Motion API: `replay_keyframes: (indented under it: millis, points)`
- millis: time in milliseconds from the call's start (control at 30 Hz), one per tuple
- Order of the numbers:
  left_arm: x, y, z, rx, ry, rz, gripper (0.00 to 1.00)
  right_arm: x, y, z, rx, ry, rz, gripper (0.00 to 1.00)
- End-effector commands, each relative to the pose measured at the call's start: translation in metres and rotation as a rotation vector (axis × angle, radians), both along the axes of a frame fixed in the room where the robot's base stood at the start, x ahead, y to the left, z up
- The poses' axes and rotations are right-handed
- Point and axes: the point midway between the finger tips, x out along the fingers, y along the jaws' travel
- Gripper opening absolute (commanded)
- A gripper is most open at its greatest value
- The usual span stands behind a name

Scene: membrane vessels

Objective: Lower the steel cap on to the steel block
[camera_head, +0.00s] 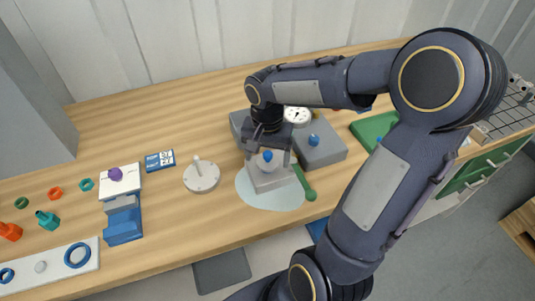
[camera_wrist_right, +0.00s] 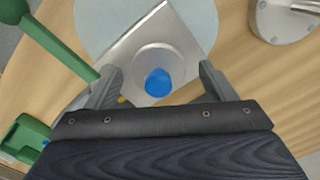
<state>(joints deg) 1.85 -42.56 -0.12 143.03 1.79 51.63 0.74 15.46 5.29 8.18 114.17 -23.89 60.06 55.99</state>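The steel block (camera_head: 270,182) stands on a pale round mat, and its flat grey top shows in the wrist view (camera_wrist_right: 133,48). A round steel cap (camera_wrist_right: 158,60) with a blue knob (camera_wrist_right: 158,82) appears to rest on the block's top; I cannot tell how closely it is seated. The blue knob also shows in the head view (camera_head: 267,156). My right gripper (camera_head: 268,156) is directly above the block, pointing down. Its fingers (camera_wrist_right: 160,82) are spread, one either side of the knob, with gaps visible. My left gripper is out of view.
A grey disc with an upright handle (camera_head: 201,178) stands left of the pale mat (camera_head: 252,200). A green-handled tool (camera_head: 305,184) lies close on the right. A grey box with a blue knob (camera_head: 322,148) and a gauge (camera_head: 297,116) stand behind.

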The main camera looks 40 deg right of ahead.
Motion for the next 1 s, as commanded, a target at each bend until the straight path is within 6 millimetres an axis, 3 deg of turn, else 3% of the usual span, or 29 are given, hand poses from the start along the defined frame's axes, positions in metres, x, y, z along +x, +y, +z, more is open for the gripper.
replay_keyframes:
  millis: [267, 700, 1000]
  points:
    - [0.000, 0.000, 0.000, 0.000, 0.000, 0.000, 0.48, 0.000, -0.001, 0.006, -0.003, 0.000, -0.002, 0.79]
    - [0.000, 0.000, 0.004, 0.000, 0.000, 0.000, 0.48, 0.001, 0.000, 0.072, -0.002, -0.002, 0.000, 0.79]
    - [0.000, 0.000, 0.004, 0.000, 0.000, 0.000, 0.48, 0.000, 0.001, 0.078, -0.001, 0.002, 0.000, 0.79]
